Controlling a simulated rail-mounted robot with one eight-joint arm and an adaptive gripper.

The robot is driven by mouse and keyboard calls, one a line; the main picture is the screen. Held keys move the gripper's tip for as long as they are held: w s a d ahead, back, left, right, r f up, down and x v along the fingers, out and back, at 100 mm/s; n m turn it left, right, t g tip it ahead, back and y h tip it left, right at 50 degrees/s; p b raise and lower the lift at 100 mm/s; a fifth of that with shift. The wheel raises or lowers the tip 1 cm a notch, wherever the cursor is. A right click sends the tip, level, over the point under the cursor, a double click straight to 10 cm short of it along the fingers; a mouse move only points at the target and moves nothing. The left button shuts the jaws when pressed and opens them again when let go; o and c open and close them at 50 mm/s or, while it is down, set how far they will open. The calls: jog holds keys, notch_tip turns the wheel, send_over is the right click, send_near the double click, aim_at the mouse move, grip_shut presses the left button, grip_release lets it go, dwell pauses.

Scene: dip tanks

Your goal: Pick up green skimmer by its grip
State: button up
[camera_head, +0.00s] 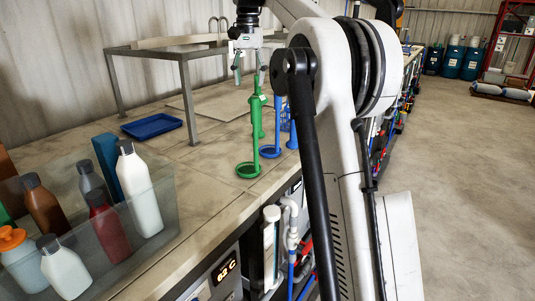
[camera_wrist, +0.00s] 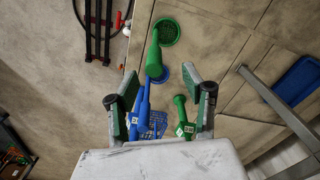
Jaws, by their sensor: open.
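The green skimmer (camera_head: 256,130) stands upright on the bench, its round green mesh disc (camera_head: 248,170) low near the front edge and its thicker grip at the top. In the wrist view the disc (camera_wrist: 168,32) lies at the top, and the green grip (camera_wrist: 154,62) points down toward the jaws. My gripper (camera_head: 249,73) is open and empty, above the skimmer's upper end in the head view. In the wrist view its fingers (camera_wrist: 162,82) are spread, with the grip just beyond the space between them. I cannot tell the exact height gap.
A blue skimmer (camera_head: 270,151) stands close behind the green one; its shaft (camera_wrist: 145,100) shows near the left finger. Another green tool with a white tag (camera_wrist: 186,130) and a blue basket (camera_wrist: 158,119) are close by. A blue tray (camera_head: 151,126) and clear bottle bin (camera_head: 165,199) stand left.

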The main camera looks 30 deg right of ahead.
aim_at(255, 119)
jog(key=shift+w+d+f, duration=0.1)
jog(key=shift+w+d, duration=0.05)
jog(key=shift+d, duration=0.45)
jog(key=shift+w+d, duration=0.1)
jog(key=shift+d, duration=0.5)
jog(key=shift+d+f, duration=0.1)
jog(key=shift+f, duration=0.2)
jog(key=f+p, duration=0.1)
jog(key=f, duration=1.2)
jog(key=shift+a, duration=0.2)
grip_shut()
